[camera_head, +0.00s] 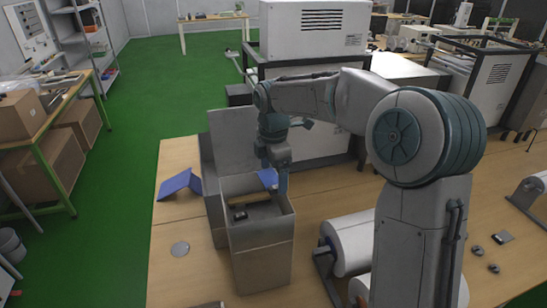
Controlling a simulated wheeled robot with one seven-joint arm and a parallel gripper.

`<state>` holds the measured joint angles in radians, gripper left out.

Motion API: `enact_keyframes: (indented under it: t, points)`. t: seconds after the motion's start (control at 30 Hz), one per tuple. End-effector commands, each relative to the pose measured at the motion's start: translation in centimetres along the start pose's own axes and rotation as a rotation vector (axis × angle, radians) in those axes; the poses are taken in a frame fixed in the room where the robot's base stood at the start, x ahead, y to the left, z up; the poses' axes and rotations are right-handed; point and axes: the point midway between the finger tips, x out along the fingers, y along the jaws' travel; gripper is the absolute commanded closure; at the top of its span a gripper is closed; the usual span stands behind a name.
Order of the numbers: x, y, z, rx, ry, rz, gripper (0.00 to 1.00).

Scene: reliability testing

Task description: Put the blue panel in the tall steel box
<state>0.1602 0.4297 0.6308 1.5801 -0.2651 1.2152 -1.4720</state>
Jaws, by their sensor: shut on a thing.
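The tall steel box (260,257) stands open-topped on the wooden table, left of my arm. A dark item and a small yellowish item lie inside it. My gripper (274,176) points down at the box's back right rim and is shut on a blue panel (267,179). The panel is at the box mouth, overlapping the opening; its lower part and its exact depth are hard to tell. The fingertips are small and partly hidden. Another blue angled piece (179,184) lies on the table left of the box.
A grey upright panel or box wall (233,140) stands directly behind the steel box. White rolls (352,243) on a stand are to the right. A large white machine (314,32) stands behind my arm.

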Motion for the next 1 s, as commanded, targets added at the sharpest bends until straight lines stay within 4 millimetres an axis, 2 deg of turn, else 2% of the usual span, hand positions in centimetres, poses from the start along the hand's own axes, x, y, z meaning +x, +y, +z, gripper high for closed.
enact_keyframes:
  t: [0.17,0.37,1.0]
  points:
    - [0.5,0.0,-0.1,-0.001,0.000,-0.001,0.32]
    - [1.9,0.0,-0.1,-0.002,0.000,-0.002,0.32]
    - [9.9,-0.1,0.0,0.000,0.001,-0.001,0.32]
